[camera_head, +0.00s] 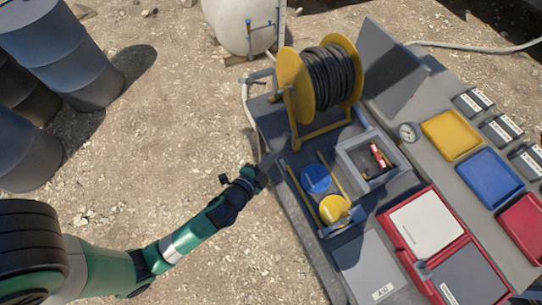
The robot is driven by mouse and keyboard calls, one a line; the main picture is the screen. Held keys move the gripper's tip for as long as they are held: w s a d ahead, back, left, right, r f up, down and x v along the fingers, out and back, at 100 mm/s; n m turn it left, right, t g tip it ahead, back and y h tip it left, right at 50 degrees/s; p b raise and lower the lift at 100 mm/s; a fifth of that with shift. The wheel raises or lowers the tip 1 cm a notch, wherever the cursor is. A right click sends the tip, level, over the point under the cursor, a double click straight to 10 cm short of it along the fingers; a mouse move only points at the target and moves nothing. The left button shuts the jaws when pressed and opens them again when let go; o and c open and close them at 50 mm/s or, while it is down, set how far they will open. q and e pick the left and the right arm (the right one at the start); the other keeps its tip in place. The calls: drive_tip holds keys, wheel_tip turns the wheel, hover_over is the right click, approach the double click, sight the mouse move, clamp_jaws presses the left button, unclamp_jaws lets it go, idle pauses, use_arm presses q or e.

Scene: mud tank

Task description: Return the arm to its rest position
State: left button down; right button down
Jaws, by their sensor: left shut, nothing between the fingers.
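My left arm comes in from the lower left, green with dark joints. Its gripper (271,160) is shut and empty, at the left edge of the grey workbench (297,211). It is left of the blue round lid (316,178) and below the yellow cable reel. Its fingertips are small and grey against the grey bench, so I cannot tell whether they touch it. My right gripper is not in view.
The yellow reel (294,84) holds dark cable. A grey open box (348,163) contains small red items. Yellow (451,135), blue (489,178) and red trays lie at the right. Dark barrels (62,50) stand at the upper left. Open gravel lies between barrels and bench.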

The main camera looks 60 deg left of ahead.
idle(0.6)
use_arm(q)
drive_tip(key=w+d+r+n+t, duration=0.1)
drive_tip(key=w+r+t, duration=0.25)
drive_tip(key=r, duration=0.75)
drive_tip(key=w+d+r+n+t, duration=0.15)
drive_tip(key=w+r, duration=0.25)
drive_tip(key=r, duration=0.7)
drive_tip(key=w+d+r+n+t, duration=0.1)
drive_tip(key=w+r+t, duration=0.25)
drive_tip(key=r, duration=0.75)
drive_tip(key=s+d+r+n+t+h+p, duration=0.15)
drive_tip(key=s+r, duration=0.25)
drive_tip(key=r, duration=0.6)
drive_tip(key=s+d+r+n+t+h, duration=0.1)
drive_tip(key=s+d+r+t+h, duration=0.15)
drive_tip(key=r, duration=0.75)
drive_tip(key=s+d+r+n+t+h+p, duration=0.1)
drive_tip(key=s+d+r+t+h, duration=0.2)
drive_tip(key=r, duration=0.6)
wheel_tip(320, 180, up, 19)
drive_tip(key=g+p, duration=0.1)
drive_tip(key=p, duration=1.7)
drive_tip(key=shift+s+d+f, duration=0.15)
drive_tip(key=shift+s+f, duration=0.05)
drive_tip(key=shift+s, duration=0.15)
